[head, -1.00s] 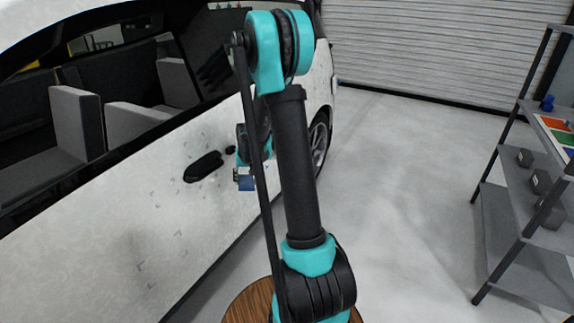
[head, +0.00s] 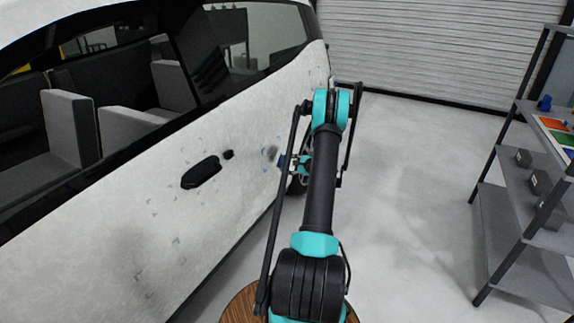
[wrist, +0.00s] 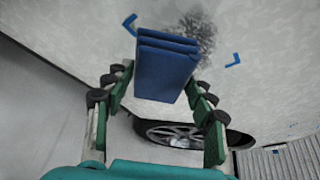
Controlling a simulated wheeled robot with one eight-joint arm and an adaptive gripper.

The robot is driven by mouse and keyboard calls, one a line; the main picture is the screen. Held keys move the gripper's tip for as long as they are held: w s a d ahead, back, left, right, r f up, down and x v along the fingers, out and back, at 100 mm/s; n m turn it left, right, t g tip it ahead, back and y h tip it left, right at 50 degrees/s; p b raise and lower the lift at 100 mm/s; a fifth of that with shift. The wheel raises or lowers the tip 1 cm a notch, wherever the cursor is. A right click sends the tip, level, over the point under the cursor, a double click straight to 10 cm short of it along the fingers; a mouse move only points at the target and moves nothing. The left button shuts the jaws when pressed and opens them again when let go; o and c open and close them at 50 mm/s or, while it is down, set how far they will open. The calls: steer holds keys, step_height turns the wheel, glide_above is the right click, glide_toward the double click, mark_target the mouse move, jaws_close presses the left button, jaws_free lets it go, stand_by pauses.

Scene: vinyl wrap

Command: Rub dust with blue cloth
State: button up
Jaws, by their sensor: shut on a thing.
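A folded blue cloth (wrist: 165,68) is held between the green fingers of my gripper (wrist: 160,84) in the wrist view. My gripper is shut on it. In the head view the blue cloth (head: 282,161) shows small at the car's side, left of my gripper (head: 294,163). A dark dust patch (wrist: 197,35) on the white car panel lies just beyond the cloth's far edge, which hides part of it. The dust patch (head: 270,153) also shows in the head view, just left of the cloth. I cannot tell whether the cloth touches the panel.
The white car (head: 80,245) fills the left, with a black door handle (head: 201,172) and small corner marks. A wheel (wrist: 172,134) is below the cloth. A grey shelf rack (head: 515,205) stands at the right. Floor between car and rack is clear.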

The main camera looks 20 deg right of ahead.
mark_target(269, 157)
steer(key=shift+w+a+f, duration=0.1)
steer(key=shift+w+a, duration=0.8)
steer(key=shift+w, duration=0.3)
steer(key=shift+w+a+f, duration=0.1)
steer(key=shift+w+a, duration=0.75)
steer(key=shift+w, duration=0.3)
steer(key=shift+w+a, duration=0.6)
steer(key=shift+w, duration=0.15)
steer(key=shift+w+d, duration=0.6)
steer(key=shift+d, duration=0.2)
steer(key=shift+w+d, duration=0.55)
steer(key=shift+d, duration=0.25)
steer(key=shift+w+d, duration=1.35)
steer(key=shift+d, duration=0.15)
steer(key=shift+w+d, duration=1.35)
steer(key=shift+d, duration=0.15)
steer(key=shift+s+r, duration=0.1)
steer(key=shift+r, duration=0.75)
steer(key=shift+s+a, duration=1.35)
steer(key=shift+a, duration=0.15)
steer(key=shift+s+a, duration=0.75)
steer(key=shift+a, duration=0.3)
steer(key=shift+s+a, duration=0.75)
steer(key=shift+a, duration=0.35)
steer(key=shift+s+a, duration=0.75)
steer(key=shift+a, duration=0.3)
